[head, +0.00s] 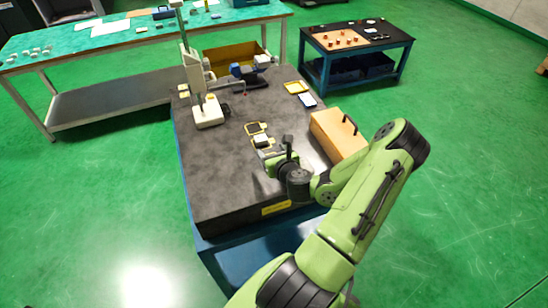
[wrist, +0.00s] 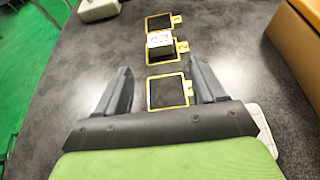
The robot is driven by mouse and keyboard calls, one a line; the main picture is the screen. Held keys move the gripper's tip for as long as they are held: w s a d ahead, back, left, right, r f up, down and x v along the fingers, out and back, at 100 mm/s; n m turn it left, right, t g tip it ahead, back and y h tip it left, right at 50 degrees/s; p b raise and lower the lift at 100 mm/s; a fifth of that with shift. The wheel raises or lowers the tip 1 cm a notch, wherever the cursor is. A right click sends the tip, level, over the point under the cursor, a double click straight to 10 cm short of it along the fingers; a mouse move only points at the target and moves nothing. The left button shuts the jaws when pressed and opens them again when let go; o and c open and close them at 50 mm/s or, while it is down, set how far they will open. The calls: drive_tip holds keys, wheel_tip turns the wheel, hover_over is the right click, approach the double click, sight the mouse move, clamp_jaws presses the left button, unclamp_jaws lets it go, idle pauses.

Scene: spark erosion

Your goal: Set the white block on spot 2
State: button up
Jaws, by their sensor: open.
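The white block (wrist: 160,41) has a pale top with small dark marks and a dark side. It sits on the middle of three yellow-outlined dark spots in the wrist view, covering much of the middle spot (wrist: 182,46). The far spot (wrist: 163,23) and the near spot (wrist: 168,92) look empty. I cannot read any spot numbers. My gripper (wrist: 165,80) is open and empty, its fingers on either side of the near spot, short of the block. In the head view the block (head: 262,139) shows just beyond my gripper, which hides the near spot.
An orange-tan box (head: 338,135) with dark handles stands right of my gripper. A pale stand with a column (head: 208,113) is at the left. A yellow-framed tray (head: 295,87) and a blue-white item (head: 307,100) lie behind. The dark tabletop (head: 215,165) is clear at front left.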

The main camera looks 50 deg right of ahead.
drive_tip(key=shift+v, duration=1.1)
drive_tip(key=w+a+r+n+g+y, duration=0.2)
drive_tip(key=w+a+r+n+y, duration=0.15)
drive_tip(key=a+n, duration=0.85)
drive_tip(key=w+a+r+n+g+y, duration=0.25)
drive_tip(key=a+n+y, duration=0.25)
drive_tip(key=a+n, duration=0.65)
drive_tip(key=s+a+r+n+g+h, duration=0.1)
drive_tip(key=s+a+r+n, duration=0.2)
drive_tip(key=s+r+n, duration=0.4)
drive_tip(key=s+a+r+n+h, duration=0.1)
drive_tip(key=s+a+r+n, duration=0.2)
drive_tip(key=s+r+n, duration=0.4)
drive_tip(key=s+n, duration=0.4)
drive_tip(key=s, duration=0.1)
drive_tip(key=shift+s+a+r+g, duration=0.2)
drive_tip(key=shift+s+a+g, duration=0.1)
drive_tip(key=shift+g, duration=0.05)
